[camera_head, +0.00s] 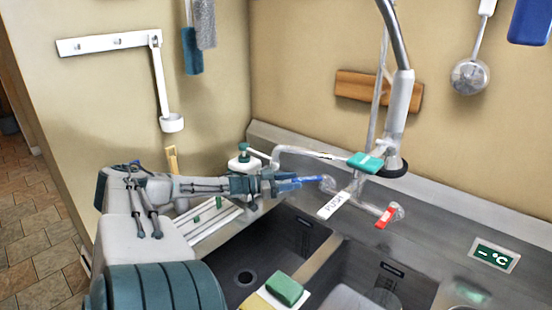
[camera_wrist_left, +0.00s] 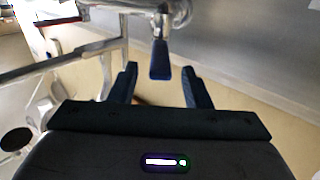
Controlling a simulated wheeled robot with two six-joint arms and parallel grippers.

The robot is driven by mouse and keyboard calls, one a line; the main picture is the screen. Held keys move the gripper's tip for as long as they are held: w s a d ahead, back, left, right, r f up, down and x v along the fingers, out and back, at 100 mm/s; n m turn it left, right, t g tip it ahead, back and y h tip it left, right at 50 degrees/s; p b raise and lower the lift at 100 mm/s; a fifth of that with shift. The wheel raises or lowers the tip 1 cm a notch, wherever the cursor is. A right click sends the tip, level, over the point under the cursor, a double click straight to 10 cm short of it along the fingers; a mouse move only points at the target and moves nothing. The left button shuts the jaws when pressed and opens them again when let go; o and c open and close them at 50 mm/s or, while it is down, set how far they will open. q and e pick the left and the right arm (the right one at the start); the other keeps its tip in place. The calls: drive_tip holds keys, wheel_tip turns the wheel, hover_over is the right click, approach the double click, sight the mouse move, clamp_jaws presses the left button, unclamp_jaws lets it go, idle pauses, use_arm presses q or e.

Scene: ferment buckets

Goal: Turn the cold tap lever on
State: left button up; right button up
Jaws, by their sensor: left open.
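The cold tap lever (camera_head: 314,179) is a blue paddle on the left end of the metal tap body over the sink. It also shows in the left wrist view (camera_wrist_left: 160,62), hanging from a round metal valve (camera_wrist_left: 178,12). My left gripper (camera_head: 292,183) reaches in from the left to the lever. In the left wrist view the gripper (camera_wrist_left: 160,70) is open, with the lever between its two dark fingers and visible gaps on both sides. The red lever (camera_head: 385,217) is on the tap's right side. My right gripper is not in view.
A spray hose column (camera_head: 397,115) and a teal handle (camera_head: 366,162) rise behind the tap. A white tag (camera_head: 335,203) sticks out in front. A green sponge (camera_head: 285,290) lies near the sink basins. A soap bottle (camera_head: 243,160) stands behind my left arm.

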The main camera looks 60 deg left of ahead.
use_arm(q)
drive_tip(key=p+v, duration=0.2)
drive_tip(key=v, duration=0.3)
drive_tip(key=shift+s+a, duration=0.1)
drive_tip(key=shift+c, duration=0.4)
